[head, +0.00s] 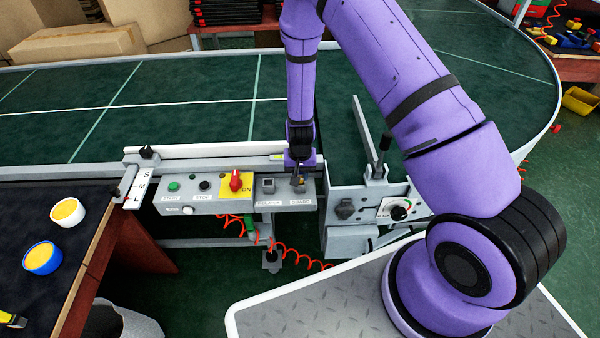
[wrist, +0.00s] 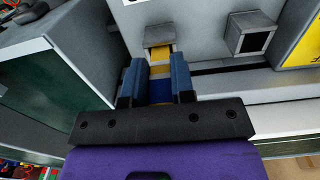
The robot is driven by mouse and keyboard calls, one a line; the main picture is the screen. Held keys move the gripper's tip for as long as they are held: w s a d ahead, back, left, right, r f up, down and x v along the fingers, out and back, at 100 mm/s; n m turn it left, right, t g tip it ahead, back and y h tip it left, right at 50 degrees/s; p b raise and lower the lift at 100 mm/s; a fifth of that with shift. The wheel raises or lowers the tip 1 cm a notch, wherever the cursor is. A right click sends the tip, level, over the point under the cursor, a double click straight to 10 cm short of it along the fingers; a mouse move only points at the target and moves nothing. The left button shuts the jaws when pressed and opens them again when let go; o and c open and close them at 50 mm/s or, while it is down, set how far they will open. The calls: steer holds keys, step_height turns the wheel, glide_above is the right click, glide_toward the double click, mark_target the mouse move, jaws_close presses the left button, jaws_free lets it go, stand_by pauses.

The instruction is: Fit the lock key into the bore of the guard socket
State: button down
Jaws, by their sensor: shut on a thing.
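My gripper (wrist: 158,82) is shut on the lock key (wrist: 161,92), which has a blue body and yellow parts towards its tip. It points at the grey, square guard socket (wrist: 160,35) on the panel face. Yellow shows at the mouth of the socket, in line with the key. I cannot tell how deep the key's tip sits in the bore. In the head view my gripper (head: 299,180) is at the panel's right end, above the GUARD label (head: 301,202), and largely hides the key and socket.
The isolator socket (wrist: 250,35) is close beside the guard socket. A red knob (head: 236,181) on a yellow plate and a green button (head: 174,186) are further left on the panel. A grey lever bracket (head: 358,181) stands to the right. The green conveyor (head: 180,100) lies behind.

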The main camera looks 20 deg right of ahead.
steer(key=shift+f, duration=0.9)
steer(key=c, duration=0.9)
jaws_free()
step_height(320, 180, up, 11)
steer(key=shift+f, duration=0.1)
